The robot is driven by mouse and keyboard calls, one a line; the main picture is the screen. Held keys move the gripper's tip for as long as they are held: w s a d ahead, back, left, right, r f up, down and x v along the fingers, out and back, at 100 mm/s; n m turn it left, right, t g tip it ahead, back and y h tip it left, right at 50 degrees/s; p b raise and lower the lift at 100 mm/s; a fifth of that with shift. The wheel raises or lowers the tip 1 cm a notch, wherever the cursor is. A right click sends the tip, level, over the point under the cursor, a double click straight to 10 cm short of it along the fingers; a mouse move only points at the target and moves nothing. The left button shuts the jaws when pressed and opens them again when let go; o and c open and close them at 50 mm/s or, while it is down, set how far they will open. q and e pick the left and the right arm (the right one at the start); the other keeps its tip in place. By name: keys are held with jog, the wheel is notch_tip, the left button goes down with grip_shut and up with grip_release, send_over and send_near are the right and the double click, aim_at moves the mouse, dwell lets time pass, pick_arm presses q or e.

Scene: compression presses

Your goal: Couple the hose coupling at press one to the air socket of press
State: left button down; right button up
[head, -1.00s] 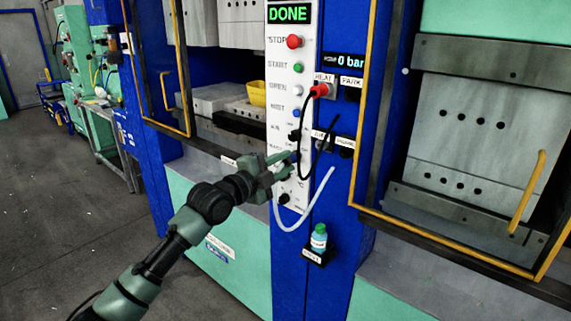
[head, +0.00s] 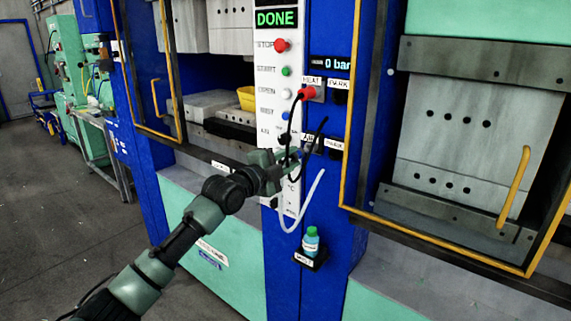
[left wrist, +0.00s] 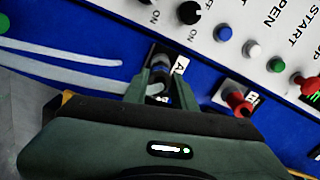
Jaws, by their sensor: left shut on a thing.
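My left gripper (head: 285,160) is at the blue post beside the white control panel (head: 283,70), just below the AIR label (head: 309,138). In the left wrist view its fingers (left wrist: 160,90) are shut on a small grey-blue piece, the hose coupling (left wrist: 158,66), in front of a dark socket plate marked "A". The fingers hide much of the coupling, and I cannot tell whether it is seated in the socket. A pale air hose (head: 300,217) hangs in a loop below the gripper; it also shows in the left wrist view (left wrist: 60,58). My right gripper is out of view.
A red plug (head: 307,93) with a black cable sits at the HEAT socket, and the cable hangs close to my gripper. A bottle (head: 311,241) stands on a small black shelf below. Yellow-edged press guards flank the post. The display (head: 276,18) reads DONE.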

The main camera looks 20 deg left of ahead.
aim_at(293, 156)
pick_arm(q)
jog(key=shift+w+d+r, duration=0.1)
jog(key=shift+d+r, duration=0.05)
dwell(0.6)
dwell(0.9)
jog(key=shift+b+x, duration=0.45)
jog(key=shift+x, duration=1.15)
jog(key=shift+r, duration=0.1)
jog(key=c, duration=1.4)
grip_release()
jog(key=shift+w, duration=0.1)
jog(key=o, duration=0.3)
jog(key=shift+w, duration=0.1)
jog(key=shift+o, duration=0.2)
